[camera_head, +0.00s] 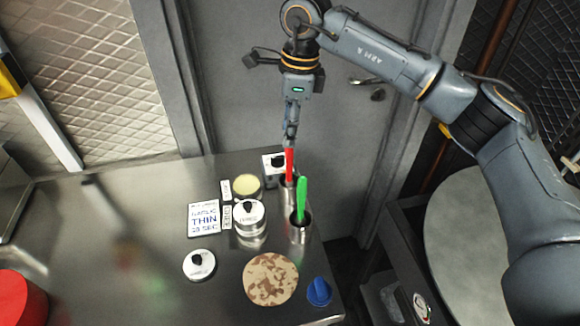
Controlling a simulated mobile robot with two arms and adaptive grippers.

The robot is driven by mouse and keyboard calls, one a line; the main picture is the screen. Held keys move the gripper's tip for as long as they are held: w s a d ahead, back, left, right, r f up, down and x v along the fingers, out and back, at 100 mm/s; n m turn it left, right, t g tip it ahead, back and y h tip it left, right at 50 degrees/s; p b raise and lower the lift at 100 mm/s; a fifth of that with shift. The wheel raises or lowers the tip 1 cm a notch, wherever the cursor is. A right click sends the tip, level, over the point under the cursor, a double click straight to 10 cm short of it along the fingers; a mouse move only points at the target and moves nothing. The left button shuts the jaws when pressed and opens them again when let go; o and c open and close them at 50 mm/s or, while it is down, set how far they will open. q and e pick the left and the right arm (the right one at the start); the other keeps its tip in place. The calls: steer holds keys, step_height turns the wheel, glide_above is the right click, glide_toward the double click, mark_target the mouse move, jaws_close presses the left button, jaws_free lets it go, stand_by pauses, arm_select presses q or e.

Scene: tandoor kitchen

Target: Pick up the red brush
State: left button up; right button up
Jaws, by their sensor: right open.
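The red brush (289,164) stands handle up in a metal cup (287,188) near the back right of the steel counter. A brush with a green handle (301,196) stands in another metal cup (299,233) just in front of it. My right gripper (291,139) points down from above, its fingertips at the top of the red handle. It is open; whether the fingers touch the handle is hard to tell. The lower part of the red brush is hidden by its cup. My left gripper is not in view.
On the steel counter (150,260) are lidded tins (250,216), a "THIN" card (204,218), a flatbread (270,279), a blue object (319,291) and a red round container (20,299). A grey door (230,100) stands behind. The counter's left middle is clear.

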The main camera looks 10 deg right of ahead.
mark_target(287, 180)
step_height(287, 180, down, 4)
steer(key=shift+w+a+r+p, duration=0.1)
steer(key=shift+r+p, duration=0.1)
steer(key=shift+p, duration=0.1)
steer(key=f+p, duration=0.1)
steer(key=f, duration=0.1)
steer(key=f+p, duration=0.1)
steer(key=f, duration=0.1)
steer(key=shift+s+a+f+p, duration=0.15)
steer(key=shift+s+f+p, duration=0.05)
steer(key=shift+f+p, duration=0.15)
steer(key=shift+f, duration=0.4)
steer(key=shift+w, duration=0.1)
steer(key=shift+c, duration=0.4)
jaws_close()
